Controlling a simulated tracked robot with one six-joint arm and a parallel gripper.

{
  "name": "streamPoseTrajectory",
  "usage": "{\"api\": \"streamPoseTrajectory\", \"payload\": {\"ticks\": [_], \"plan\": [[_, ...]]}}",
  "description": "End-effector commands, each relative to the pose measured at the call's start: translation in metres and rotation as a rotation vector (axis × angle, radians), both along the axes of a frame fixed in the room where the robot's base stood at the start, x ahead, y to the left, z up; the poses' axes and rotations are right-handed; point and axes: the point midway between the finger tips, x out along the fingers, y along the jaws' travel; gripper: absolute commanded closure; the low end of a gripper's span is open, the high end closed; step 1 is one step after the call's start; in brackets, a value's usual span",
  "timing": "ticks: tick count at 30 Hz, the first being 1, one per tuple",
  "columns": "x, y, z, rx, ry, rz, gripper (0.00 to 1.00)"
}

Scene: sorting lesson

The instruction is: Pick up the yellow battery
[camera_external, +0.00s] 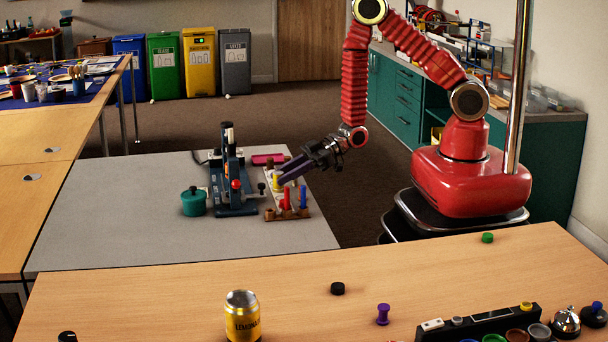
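The small yellow cylinder that looks like the yellow battery (277,183) stands upright in a pale holder (270,212) on the grey table. A red piece (286,199) and a blue piece (303,197) stand in the same holder, nearer the camera. My gripper (282,176) reaches in from the upper right, with its dark purple fingers sloping down to the left. The fingertips are at or very close to the top of the yellow battery. The view is too small to show whether they touch it or how far apart they are.
A dark blue machine (232,180) stands just left of the holder, with a teal pot (193,202) beside it. A pink-red object (268,159) lies behind. The front wooden table holds a lemonade can (242,318). The grey table's left part is clear.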

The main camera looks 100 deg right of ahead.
Motion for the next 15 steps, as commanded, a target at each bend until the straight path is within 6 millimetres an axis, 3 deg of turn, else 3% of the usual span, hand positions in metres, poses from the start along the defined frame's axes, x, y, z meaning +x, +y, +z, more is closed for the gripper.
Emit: {"api": "streamPoseTrajectory", "payload": {"ticks": [15], "plan": [[0.01,0.0031,-0.0048,-0.001,0.001,0.001,0.7]]}}
